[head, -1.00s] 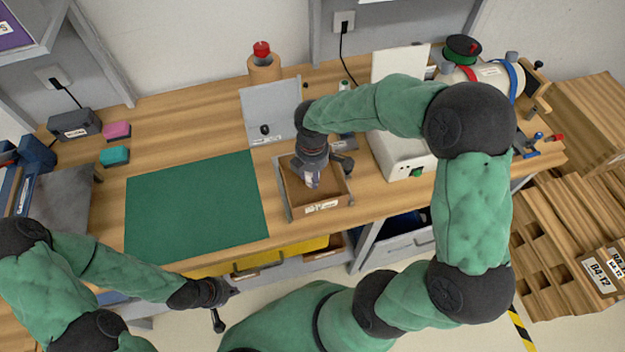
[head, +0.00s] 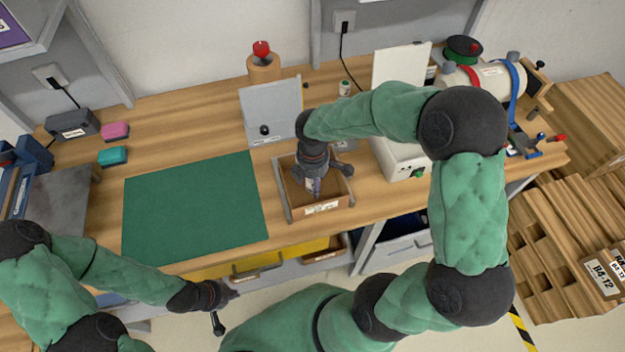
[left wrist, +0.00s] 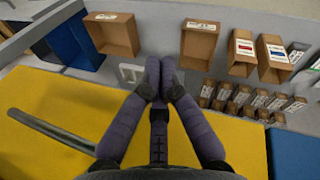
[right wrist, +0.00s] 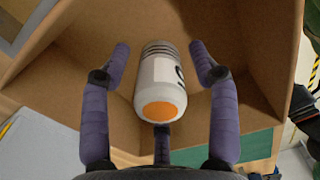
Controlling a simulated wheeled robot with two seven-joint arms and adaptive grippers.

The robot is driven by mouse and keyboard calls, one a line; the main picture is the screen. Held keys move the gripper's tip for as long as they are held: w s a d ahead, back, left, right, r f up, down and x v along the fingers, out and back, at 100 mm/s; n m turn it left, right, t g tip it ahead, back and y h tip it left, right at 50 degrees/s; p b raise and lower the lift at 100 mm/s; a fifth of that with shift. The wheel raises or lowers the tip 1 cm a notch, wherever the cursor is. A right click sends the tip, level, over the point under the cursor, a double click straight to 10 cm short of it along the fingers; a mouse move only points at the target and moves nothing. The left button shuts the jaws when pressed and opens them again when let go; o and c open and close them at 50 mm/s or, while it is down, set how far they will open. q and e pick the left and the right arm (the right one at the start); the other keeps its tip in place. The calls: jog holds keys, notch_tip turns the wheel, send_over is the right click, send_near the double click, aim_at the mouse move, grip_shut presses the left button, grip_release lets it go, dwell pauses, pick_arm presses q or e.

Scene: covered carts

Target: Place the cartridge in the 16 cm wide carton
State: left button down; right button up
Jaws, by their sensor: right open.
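The cartridge (right wrist: 161,85) is white with an orange end and a grey ribbed end. In the right wrist view it lies inside the open brown carton (right wrist: 210,25), between the fingers of my right gripper (right wrist: 158,60). The fingers are spread, with a gap on each side of it. In the head view the carton (head: 322,209) sits on the bench with a label on its front, and my right gripper (head: 314,186) reaches down into it. My left gripper (head: 222,305) is away below the bench front; its fingertips meet, empty, in the left wrist view (left wrist: 158,80).
A green mat (head: 195,210) lies left of the carton, clear on top. A grey panel (head: 270,112) stands behind the carton and a white machine (head: 400,155) to its right.

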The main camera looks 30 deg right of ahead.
notch_tip(320, 180, up, 12)
jog(key=p, duration=0.3)
jog(key=shift+r, duration=0.15)
